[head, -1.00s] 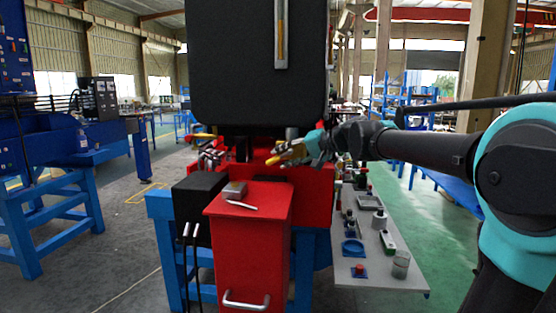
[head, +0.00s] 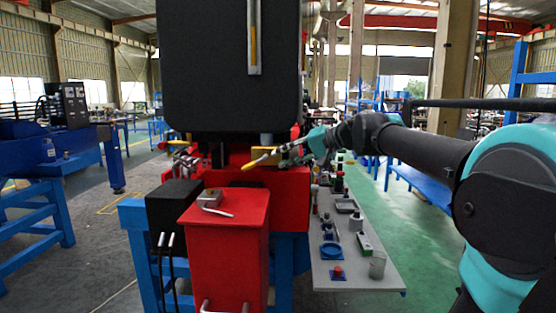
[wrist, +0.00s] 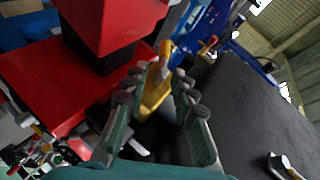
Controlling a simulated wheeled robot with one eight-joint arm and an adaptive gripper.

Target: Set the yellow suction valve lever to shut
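The yellow lever (head: 258,161) is on the red machine body, below the big black panel. It also shows in the wrist view, as a yellow piece (wrist: 154,92) with an orange-yellow upper end, in line with the gap between my fingers. My gripper (head: 296,150) reaches in from the right in the head view, close beside the lever. In the wrist view my gripper (wrist: 158,96) is open, with one finger on each side of the yellow piece. Whether either finger touches it I cannot tell. The valve body and the lever's pivot are not clear.
A large black panel (head: 225,75) hangs above the red body. A red cabinet (head: 230,245) with a small grey box on top stands in front. A grey side table (head: 350,273) with several small parts is at right. Green floor is open beyond it.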

